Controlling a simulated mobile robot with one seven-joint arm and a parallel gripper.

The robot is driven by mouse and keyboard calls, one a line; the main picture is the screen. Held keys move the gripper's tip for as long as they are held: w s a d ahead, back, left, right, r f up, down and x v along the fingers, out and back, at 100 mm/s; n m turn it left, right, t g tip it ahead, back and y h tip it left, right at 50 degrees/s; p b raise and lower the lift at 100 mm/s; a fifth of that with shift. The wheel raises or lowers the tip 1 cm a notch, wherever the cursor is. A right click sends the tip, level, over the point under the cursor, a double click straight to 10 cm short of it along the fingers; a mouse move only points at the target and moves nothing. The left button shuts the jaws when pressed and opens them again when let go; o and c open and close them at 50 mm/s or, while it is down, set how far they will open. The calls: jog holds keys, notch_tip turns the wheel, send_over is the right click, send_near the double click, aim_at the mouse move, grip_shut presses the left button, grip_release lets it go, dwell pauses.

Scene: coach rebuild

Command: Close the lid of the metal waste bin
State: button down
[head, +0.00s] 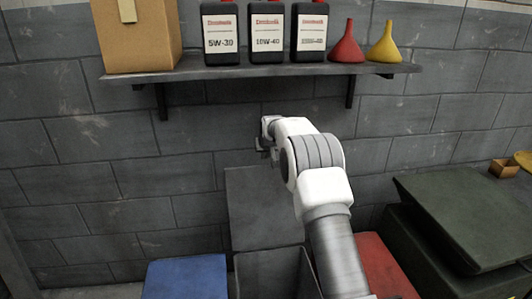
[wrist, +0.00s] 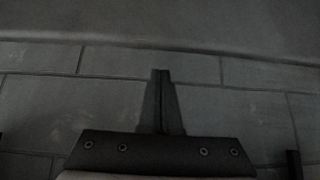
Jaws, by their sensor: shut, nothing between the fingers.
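The metal waste bin (head: 280,272) stands low in the middle of the head view, a dark grey box with its top open. Its lid (head: 258,205) is raised, standing upright near the wall behind the bin. My gripper (head: 266,148) shows just above the lid's top edge in the head view, partly hidden by my own wrist; I cannot tell whether it touches the lid. In the wrist view my gripper's fingers (wrist: 161,74) are together with nothing between them, seen against grey blockwork. My arm hides part of the bin's right side.
A wall shelf (head: 290,72) above holds a cardboard box (head: 140,40), several black oil bottles (head: 268,32), a red funnel (head: 346,45) and a yellow funnel (head: 384,45). A blue bin (head: 186,278) and a red bin (head: 386,265) flank the metal one. A dark green lidded container (head: 470,205) stands right.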

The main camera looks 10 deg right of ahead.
jog(key=shift+s+f+b, duration=0.2)
jog(key=shift+s+f, duration=0.25)
jog(key=shift+f, duration=0.25)
jog(key=shift+s+f+b, duration=0.2)
jog(key=shift+s+f, duration=0.25)
jog(key=shift+f, duration=0.2)
jog(key=shift+s, duration=0.15)
